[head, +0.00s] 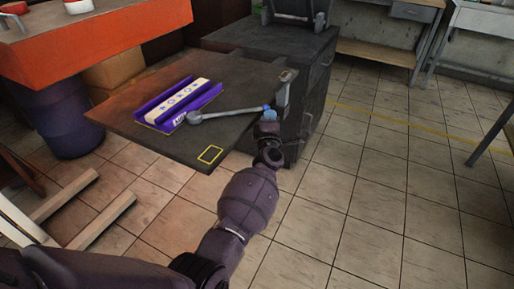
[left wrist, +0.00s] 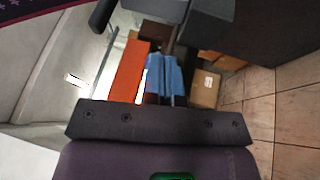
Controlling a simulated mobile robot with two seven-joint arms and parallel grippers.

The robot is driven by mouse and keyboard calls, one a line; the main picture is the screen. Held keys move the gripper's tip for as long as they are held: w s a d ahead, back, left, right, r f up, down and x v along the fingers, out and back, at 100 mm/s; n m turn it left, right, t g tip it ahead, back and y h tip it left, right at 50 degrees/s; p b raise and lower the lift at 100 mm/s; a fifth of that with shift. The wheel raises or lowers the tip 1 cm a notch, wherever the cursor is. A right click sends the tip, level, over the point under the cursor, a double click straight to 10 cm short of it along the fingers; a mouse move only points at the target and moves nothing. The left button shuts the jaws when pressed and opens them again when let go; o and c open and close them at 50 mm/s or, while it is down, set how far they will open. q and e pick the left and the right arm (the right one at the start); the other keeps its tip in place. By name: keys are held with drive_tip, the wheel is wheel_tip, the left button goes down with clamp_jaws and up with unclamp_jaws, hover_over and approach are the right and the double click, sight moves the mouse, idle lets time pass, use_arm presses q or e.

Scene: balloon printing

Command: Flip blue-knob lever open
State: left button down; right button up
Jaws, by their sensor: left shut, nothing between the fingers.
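My right gripper is not in view.
A purple tray (head: 153,113) holding a white printed strip (head: 184,95) lies beside the lever. An orange-topped table (head: 95,45) stands at the back left, with a dark blue barrel (head: 65,120) below. A dark cabinet (head: 305,90) stands behind the lever. Tiled floor at right is open.

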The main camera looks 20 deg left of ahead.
use_arm(q)
drive_tip(key=shift+w+a+n+g+y, duration=0.35)
drive_tip(key=shift+w+n+y, duration=0.15)
drive_tip(key=shift+w+y, duration=0.3)
drive_tip(key=shift+s, duration=0.15)
